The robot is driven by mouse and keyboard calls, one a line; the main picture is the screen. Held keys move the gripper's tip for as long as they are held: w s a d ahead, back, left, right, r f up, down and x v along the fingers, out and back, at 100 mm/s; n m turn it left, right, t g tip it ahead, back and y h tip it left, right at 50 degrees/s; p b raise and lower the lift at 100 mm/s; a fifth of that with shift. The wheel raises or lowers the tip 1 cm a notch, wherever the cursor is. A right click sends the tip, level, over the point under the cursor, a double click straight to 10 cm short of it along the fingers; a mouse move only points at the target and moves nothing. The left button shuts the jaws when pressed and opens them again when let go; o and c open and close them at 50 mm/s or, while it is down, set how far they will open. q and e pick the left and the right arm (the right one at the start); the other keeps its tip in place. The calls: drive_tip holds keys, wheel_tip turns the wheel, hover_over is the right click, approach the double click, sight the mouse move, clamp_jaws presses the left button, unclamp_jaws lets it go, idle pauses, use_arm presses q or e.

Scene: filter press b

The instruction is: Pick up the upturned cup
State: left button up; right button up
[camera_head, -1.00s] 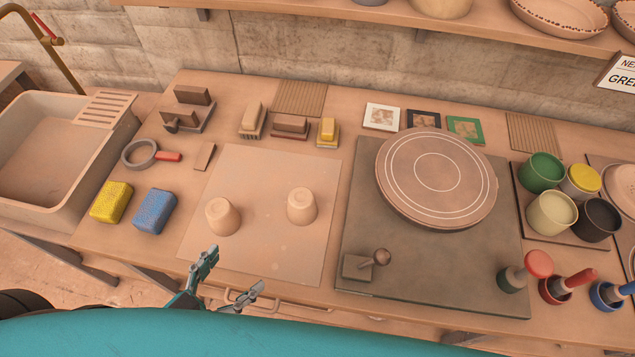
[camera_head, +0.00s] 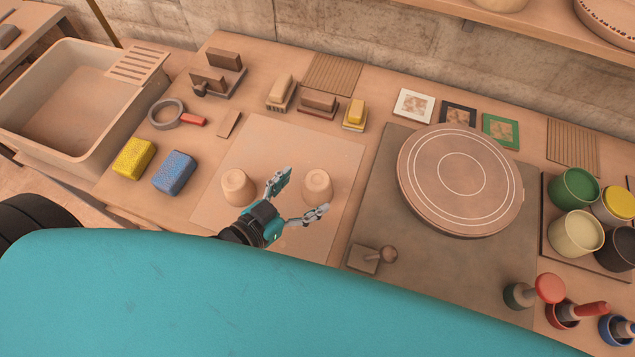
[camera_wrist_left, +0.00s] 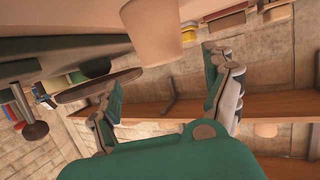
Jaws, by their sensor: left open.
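Two plain clay-coloured cups stand on a pale board (camera_head: 290,135). The right cup (camera_head: 318,187) looks upturned, its narrower closed end on top. The left cup (camera_head: 239,188) stands beside it; which way up it is I cannot tell for sure. My left gripper (camera_head: 295,198) is open and empty, just in front of the right cup, its fingers spread and pointing towards it. In the left wrist view a cup (camera_wrist_left: 155,30), probably the right one, shows beyond the open fingers, tapering away from the table. My right gripper is not in view.
A yellow sponge (camera_head: 134,158) and a blue sponge (camera_head: 174,172) lie to the left, by a sink (camera_head: 60,130). A round wheel (camera_head: 460,180) and a knobbed stamp (camera_head: 370,257) are on the right. Brushes and blocks stand behind the board.

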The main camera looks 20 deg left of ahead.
sight(315, 181)
use_arm(q)
drive_tip(key=shift+w+d+f, duration=0.1)
drive_tip(key=shift+w, duration=0.4)
drive_tip(key=p+x, duration=0.1)
drive_tip(key=x, duration=0.3)
drive_tip(key=shift+w+f+p, duration=0.3)
drive_tip(key=shift+w+p, duration=0.05)
drive_tip(key=c, duration=1.1)
drive_tip(key=shift+c, duration=1.3)
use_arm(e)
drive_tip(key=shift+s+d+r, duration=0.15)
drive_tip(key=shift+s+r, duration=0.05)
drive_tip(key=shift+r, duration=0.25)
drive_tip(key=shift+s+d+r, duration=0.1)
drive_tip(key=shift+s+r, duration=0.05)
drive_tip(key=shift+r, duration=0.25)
